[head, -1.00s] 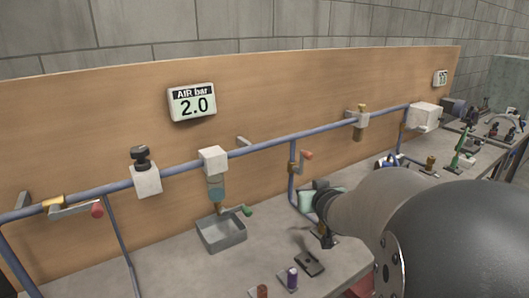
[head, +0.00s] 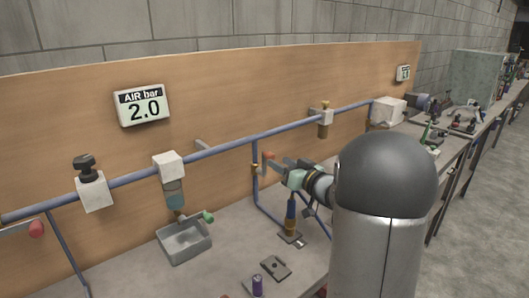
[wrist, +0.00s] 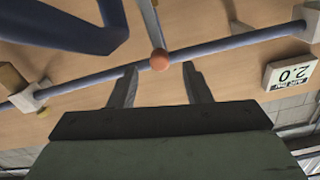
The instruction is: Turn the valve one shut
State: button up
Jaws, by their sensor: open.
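A lever valve with an orange-red knob (head: 267,156) sits on the vertical blue branch pipe in the middle of the board. In the wrist view its round knob (wrist: 159,60) on a grey lever lies between or just beyond my fingertips. My gripper (head: 277,168) is open and close to this knob; I cannot tell if it touches. Another lever with a red knob (head: 36,228) is on the main pipe at far left. A green-handled valve (head: 207,217) is under the filter. No label shows which is valve one.
A gauge (head: 143,105) reads AIR bar 2.0. The blue main pipe (head: 232,144) runs along the wooden board. A grey tray (head: 184,240), a purple cylinder (head: 257,285) and a small dark plate (head: 275,267) are on the bench. A white box (head: 388,110) stands further right.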

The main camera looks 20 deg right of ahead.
aim_at(264, 153)
jog(key=p+x, duration=0.1)
jog(key=x, duration=0.7)
jog(key=shift+w, duration=0.3)
grip_shut()
